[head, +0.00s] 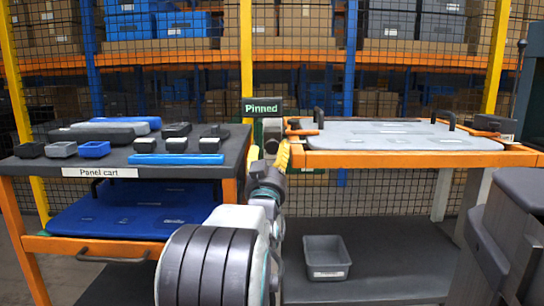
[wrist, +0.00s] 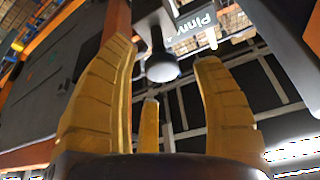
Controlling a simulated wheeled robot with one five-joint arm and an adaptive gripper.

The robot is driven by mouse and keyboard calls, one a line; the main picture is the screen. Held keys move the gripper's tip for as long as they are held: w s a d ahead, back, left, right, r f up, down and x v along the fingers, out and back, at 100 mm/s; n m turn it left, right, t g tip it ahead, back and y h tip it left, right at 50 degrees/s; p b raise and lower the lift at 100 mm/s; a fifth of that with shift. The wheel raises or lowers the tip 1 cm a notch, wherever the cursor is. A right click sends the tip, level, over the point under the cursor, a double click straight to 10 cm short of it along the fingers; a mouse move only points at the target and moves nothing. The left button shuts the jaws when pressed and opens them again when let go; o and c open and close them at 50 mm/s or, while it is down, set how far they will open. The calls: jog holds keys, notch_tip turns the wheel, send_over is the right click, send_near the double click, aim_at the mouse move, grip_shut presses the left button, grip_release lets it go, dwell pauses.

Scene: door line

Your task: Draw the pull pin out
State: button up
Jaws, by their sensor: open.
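The pull pin shows in the wrist view as a dark shaft with a rounded grey knob (wrist: 162,66). It hangs from a dark block at the top of that view. My gripper (wrist: 166,52) is open, with its yellow fingers spread to the left and right of the knob. I see no finger clearly touching it. A third yellow finger stands lower in the middle. In the head view my gripper (head: 283,156) is at the gap between the two carts, below the dark green "Pinned" sign (head: 262,107). My wrist and arm largely hide the pin there.
The panel cart (head: 140,172) stands left, with small bins and blue parts on top. An orange-framed cart (head: 400,159) with a grey panel stands right. A grey bin (head: 326,257) sits on a low shelf beneath. Mesh fencing and racks are behind.

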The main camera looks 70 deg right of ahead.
jog(key=shift+x, duration=1.3)
jog(key=shift+c, duration=0.2)
